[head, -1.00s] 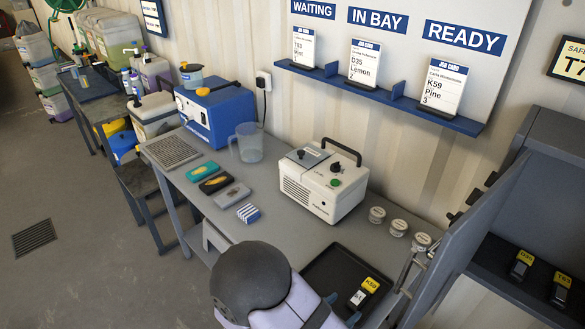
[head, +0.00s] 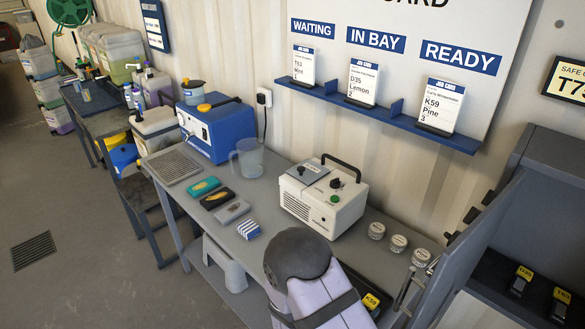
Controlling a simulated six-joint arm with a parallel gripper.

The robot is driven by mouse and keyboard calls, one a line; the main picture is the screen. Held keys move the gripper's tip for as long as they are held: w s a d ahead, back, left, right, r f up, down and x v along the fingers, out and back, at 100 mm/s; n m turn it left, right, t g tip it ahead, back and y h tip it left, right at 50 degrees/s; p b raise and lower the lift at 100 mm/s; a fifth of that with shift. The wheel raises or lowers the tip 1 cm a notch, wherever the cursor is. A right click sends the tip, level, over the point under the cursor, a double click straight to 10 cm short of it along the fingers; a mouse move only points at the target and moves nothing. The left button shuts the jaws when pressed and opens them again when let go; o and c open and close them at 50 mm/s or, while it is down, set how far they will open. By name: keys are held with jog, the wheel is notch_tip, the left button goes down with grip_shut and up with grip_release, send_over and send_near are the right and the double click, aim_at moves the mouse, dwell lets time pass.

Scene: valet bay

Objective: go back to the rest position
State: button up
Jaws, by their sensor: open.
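My arm's rounded dark joint (head: 297,255) and pale link (head: 322,297) stand at the bottom middle, in front of the bench. My gripper is not in view; the link runs off the bottom edge. The yellow K59 tag (head: 371,300) shows just right of the link, at the bench's front right. The black tray under it is mostly hidden by my arm.
The grey bench (head: 262,196) bears a white machine (head: 322,196), a clear jug (head: 247,158), several brushes or pads, a blue-striped block (head: 248,229) and round tins (head: 397,243). A dark open cabinet (head: 480,220) with tagged keys stands right. Floor at left (head: 70,200) is clear.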

notch_tip(320, 180, up, 7)
jog(key=shift+b, duration=0.3)
jog(key=shift+r, duration=0.1)
dwell(0.7)
